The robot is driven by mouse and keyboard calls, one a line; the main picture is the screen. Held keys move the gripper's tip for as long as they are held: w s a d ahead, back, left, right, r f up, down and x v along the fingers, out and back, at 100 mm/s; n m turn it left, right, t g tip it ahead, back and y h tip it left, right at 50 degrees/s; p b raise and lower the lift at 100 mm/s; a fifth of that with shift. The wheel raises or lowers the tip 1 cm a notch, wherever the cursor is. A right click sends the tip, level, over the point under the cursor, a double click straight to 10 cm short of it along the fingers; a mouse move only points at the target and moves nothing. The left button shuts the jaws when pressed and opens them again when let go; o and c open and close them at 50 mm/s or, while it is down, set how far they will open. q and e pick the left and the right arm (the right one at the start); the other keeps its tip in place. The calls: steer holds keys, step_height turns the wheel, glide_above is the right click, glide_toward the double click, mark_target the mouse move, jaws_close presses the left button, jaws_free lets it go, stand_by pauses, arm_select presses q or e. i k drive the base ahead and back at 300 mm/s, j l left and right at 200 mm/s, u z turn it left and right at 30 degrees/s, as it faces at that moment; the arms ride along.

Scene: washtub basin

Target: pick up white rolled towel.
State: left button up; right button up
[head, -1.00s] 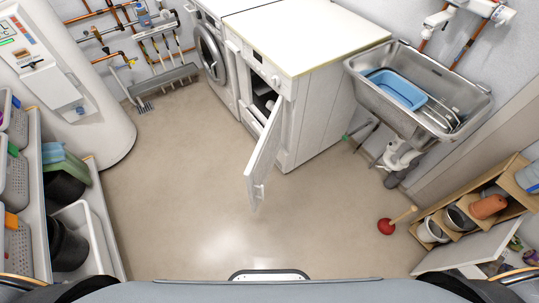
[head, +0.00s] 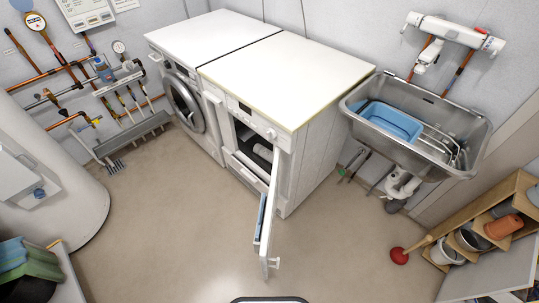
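A small pale, roll-like shape (head: 263,152) shows inside the dark opening of the right-hand white machine (head: 285,75). It may be the white rolled towel, but it is too small and shaded to be sure. The machine's door (head: 272,215) stands open towards me and hides part of the opening. Neither of my grippers is in view.
A washing machine (head: 188,103) with a shut round door stands to the left. A steel sink (head: 437,143) holding a blue basin (head: 391,122) is at the right. A red plunger (head: 399,256) lies near wooden shelves (head: 520,187). Floor (head: 180,230) before the machines is clear.

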mark_target(267, 154)
steer(key=j+z, duration=0.15)
steer(key=z, duration=0.15)
steer(key=j+z, duration=0.25)
steer(key=i+j+z, duration=0.15)
steer(key=j+z, duration=0.35)
steer(key=j, duration=0.4)
steer(key=j+z, duration=0.5)
steer(key=j, duration=0.4)
steer(key=j+z, duration=0.4)
steer(key=j, duration=0.45)
steer(key=j+z, duration=0.35)
steer(key=j, duration=0.5)
steer(key=j+u, duration=0.4)
steer(key=i+j+u, duration=0.15)
steer(key=u, duration=0.3)
steer(key=i+j+u, duration=0.1)
steer(key=u, duration=0.3)
steer(key=j, duration=0.1)
